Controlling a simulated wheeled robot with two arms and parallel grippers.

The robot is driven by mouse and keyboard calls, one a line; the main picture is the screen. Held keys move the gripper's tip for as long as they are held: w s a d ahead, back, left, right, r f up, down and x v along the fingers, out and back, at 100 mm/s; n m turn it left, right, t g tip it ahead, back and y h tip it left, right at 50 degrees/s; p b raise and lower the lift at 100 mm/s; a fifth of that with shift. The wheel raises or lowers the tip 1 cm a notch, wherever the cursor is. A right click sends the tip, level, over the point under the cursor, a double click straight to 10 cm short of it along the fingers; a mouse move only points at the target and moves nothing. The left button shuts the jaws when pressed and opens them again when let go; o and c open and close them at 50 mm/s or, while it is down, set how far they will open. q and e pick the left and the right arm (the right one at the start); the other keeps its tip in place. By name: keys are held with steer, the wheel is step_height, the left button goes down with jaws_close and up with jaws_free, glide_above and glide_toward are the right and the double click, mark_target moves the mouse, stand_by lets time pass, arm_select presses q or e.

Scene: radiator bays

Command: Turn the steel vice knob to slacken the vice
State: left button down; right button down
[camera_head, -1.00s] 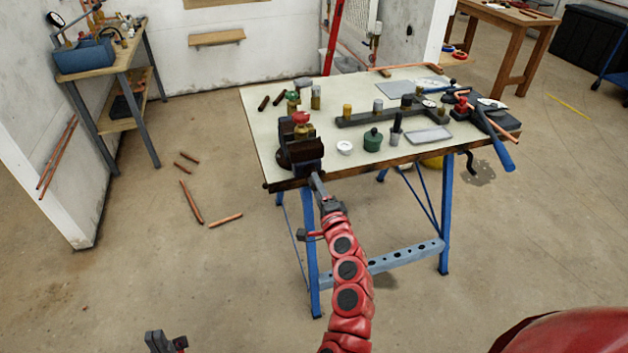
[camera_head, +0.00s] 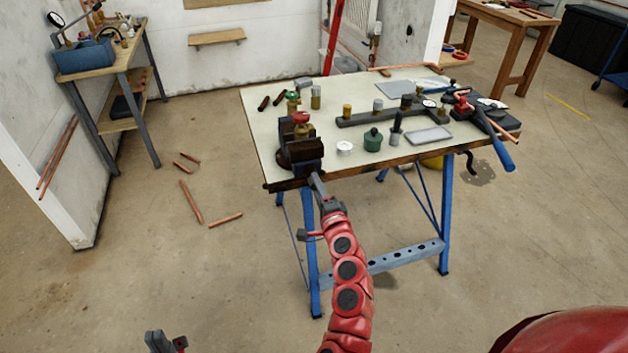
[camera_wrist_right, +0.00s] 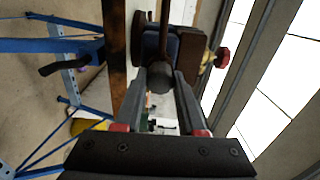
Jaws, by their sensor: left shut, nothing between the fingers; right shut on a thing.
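The dark vice (camera_head: 300,150) is mounted at the near left corner of the workbench. A valve with a red handle (camera_head: 300,117) and a brass body stands at the vice jaws. The steel vice knob (camera_wrist_right: 160,78) is a round dark grey end on the vice's front, with a bar beside it in the right wrist view. My right gripper (camera_head: 318,185) reaches up to the vice front, and its fingers (camera_wrist_right: 160,82) are shut on the knob from both sides. In the head view the gripper hides most of the knob. My left gripper (camera_head: 165,340) is low at the bottom edge, away from the bench, shut and empty.
The workbench (camera_head: 270,135) carries several fittings, a green pot (camera_head: 373,140), a white roll (camera_head: 344,148) and a grey tray (camera_head: 430,135). A blue-handled tool (camera_head: 497,142) overhangs the right edge. Copper pipes (camera_head: 191,202) lie on the floor at left. The floor left of the bench is mostly clear.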

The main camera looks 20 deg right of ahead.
steer(key=n+b, duration=0.8)
steer(key=n, duration=2.3)
steer(key=shift+r+b, duration=0.2)
steer(key=shift+b, duration=0.2)
steer(key=c, duration=0.7)
jaws_free()
steer(key=shift+f, duration=0.15)
